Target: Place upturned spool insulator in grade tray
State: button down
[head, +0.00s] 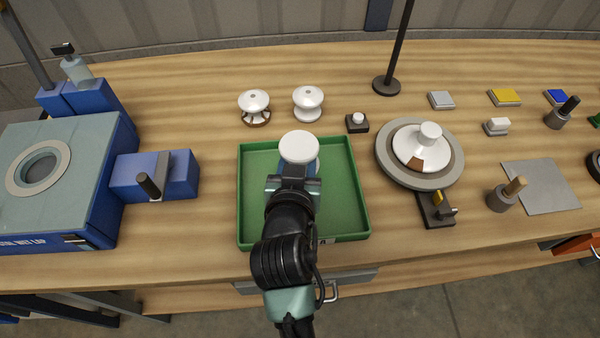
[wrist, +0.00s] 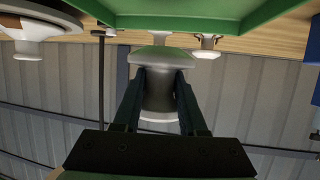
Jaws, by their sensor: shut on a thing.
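My gripper (head: 298,168) is shut on a white spool insulator (head: 299,146), whose round pale face points up in the head view. In the wrist view the two fingers of my gripper (wrist: 159,80) press on either side of the spool's waist (wrist: 158,98). The green grade tray (head: 358,205) lies under my gripper, and the spool is over its far part. The tray also shows along the top of the wrist view (wrist: 200,24). I cannot tell whether the spool touches the tray floor. My arm hides part of the tray.
Two white insulators (head: 254,101) (head: 307,101) stand behind the tray. A round turntable (head: 385,172) with a large white insulator (head: 417,150) is at the right. A blue machine (head: 95,170) stands at the left. The visible tray floor is otherwise clear.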

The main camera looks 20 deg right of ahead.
jog(key=f, duration=0.2)
jog(key=shift+s+a+f, duration=0.15)
jog(key=shift+s+f, duration=0.1)
jog(key=shift+f, duration=2.35)
jog(key=shift+w, duration=0.1)
jog(key=shift+f+b, duration=0.15)
jog(key=shift+b, duration=0.2)
jog(key=shift+c, duration=2.3)
grip_release()
jog(key=shift+f, duration=0.1)
